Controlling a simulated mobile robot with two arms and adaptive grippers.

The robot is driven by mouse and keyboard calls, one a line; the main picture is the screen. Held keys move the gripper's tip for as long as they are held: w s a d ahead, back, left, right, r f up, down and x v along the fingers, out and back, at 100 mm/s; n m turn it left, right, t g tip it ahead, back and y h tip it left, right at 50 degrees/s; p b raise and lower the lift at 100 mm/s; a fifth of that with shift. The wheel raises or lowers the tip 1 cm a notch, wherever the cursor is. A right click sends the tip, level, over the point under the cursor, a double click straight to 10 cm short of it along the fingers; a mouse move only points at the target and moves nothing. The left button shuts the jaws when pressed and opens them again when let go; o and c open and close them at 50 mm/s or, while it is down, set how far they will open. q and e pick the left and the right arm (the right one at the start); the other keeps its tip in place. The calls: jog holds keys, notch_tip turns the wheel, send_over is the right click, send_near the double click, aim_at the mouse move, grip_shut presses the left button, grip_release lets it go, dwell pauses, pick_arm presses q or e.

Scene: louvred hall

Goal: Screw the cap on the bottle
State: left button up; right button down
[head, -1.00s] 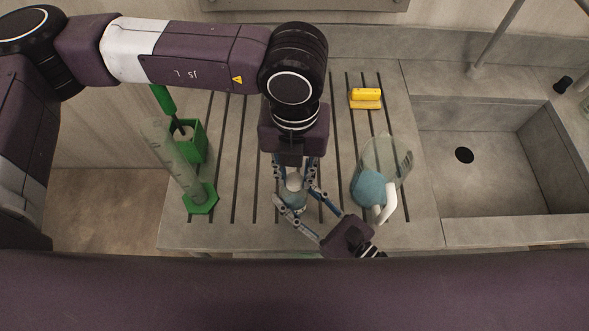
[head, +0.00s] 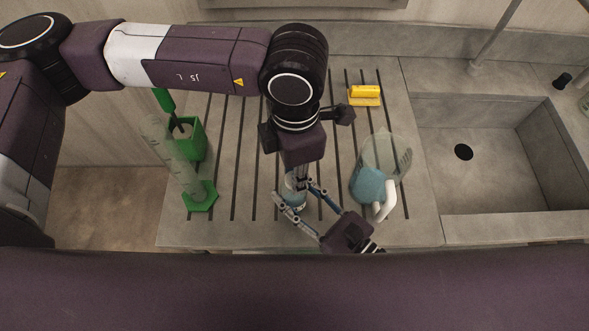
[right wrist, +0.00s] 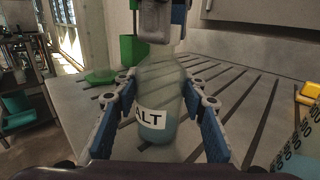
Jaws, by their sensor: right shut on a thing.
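The bottle (right wrist: 156,88) is clear, with blue liquid low inside and a white label reading "ALT". It stands upright on the grooved drainboard; it also shows in the head view (head: 293,203). My right gripper (head: 294,192) is shut on the bottle from the front right, one finger on each side; its fingers also flank it in the right wrist view. My left gripper (head: 300,178) points down right over the bottle's top and shows at the top edge of the right wrist view (right wrist: 158,22). It hides the bottle's mouth, and I cannot make out the cap or whether these fingers are closed.
A clear jug (head: 385,160) with blue liquid and a white handle stands close on the right. A clear cylinder on a green base (head: 201,197) and a green box (head: 190,140) are at left. A yellow object (head: 365,96) lies behind; the sink (head: 490,170) is far right.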

pick_arm(q)
jog(key=m, duration=0.5)
jog(key=shift+m, duration=0.4)
jog(key=m, duration=0.5)
jog(key=shift+s, duration=0.1)
jog(key=m, duration=0.5)
jog(key=shift+a+m, duration=0.1)
jog(key=shift+m, duration=0.2)
jog(key=m, duration=0.6)
jog(key=o, duration=0.7)
jog(key=shift+r, duration=2.2)
jog(key=shift+c, duration=0.4)
